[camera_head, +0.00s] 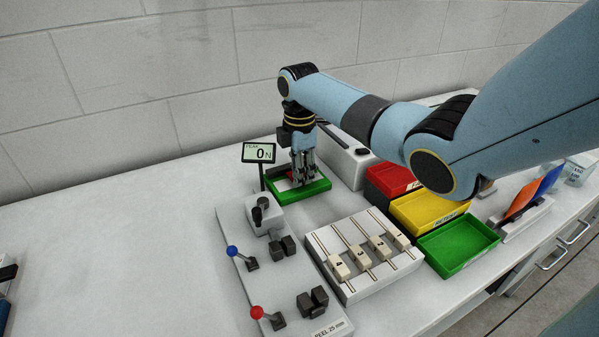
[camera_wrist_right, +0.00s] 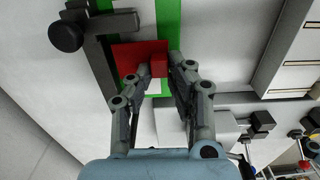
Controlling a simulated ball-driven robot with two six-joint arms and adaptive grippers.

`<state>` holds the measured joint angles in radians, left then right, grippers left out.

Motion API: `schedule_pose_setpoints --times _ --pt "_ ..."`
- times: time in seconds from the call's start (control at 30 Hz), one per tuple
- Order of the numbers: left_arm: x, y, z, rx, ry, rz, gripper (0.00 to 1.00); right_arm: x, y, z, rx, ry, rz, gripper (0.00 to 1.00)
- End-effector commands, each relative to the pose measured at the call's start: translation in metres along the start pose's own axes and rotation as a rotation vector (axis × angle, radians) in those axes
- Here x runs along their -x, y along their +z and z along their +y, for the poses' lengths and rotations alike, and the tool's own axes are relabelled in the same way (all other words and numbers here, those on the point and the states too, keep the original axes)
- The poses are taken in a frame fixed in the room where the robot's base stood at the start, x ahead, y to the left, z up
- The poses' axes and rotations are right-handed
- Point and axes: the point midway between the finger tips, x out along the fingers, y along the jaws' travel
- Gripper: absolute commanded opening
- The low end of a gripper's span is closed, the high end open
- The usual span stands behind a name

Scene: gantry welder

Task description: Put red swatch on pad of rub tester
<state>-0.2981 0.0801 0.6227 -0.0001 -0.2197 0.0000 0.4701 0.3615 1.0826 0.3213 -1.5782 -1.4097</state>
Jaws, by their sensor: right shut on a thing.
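My right gripper (camera_head: 302,180) points down over a green-edged piece (camera_head: 318,190) with a pale middle, at the back of the bench. In the right wrist view my right gripper (camera_wrist_right: 164,72) is shut on the small red block of the red swatch (camera_wrist_right: 127,58). The flat red sheet spreads to the left of the fingers, over the green and white surface. I cannot tell whether the swatch touches it. The rub tester seems to be the pale grey unit (camera_head: 350,154) behind, partly hidden by my arm. My left gripper is not in view.
A display reading 0 N (camera_head: 259,153) stands left of my gripper. In front are a peel unit (camera_head: 240,215) with blue and red knobs and a rack (camera_head: 350,292) of numbered sliders. Red, yellow and green trays (camera_head: 458,247) stand to the right.

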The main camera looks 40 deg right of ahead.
Motion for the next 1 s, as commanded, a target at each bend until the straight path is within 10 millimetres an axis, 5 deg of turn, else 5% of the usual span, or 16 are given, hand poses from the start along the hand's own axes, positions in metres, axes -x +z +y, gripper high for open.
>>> schedule_pose_setpoints --times 0.83,0.87,1.0 --pt "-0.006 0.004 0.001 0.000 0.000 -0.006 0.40 -0.011 0.000 0.000 0.000 0.001 0.000 0.00" --pt "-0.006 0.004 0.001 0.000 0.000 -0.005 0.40 -0.011 0.000 0.000 0.000 0.001 0.000 0.18" --pt "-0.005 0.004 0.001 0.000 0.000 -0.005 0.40 -0.010 0.000 0.000 0.000 0.001 0.000 0.37"
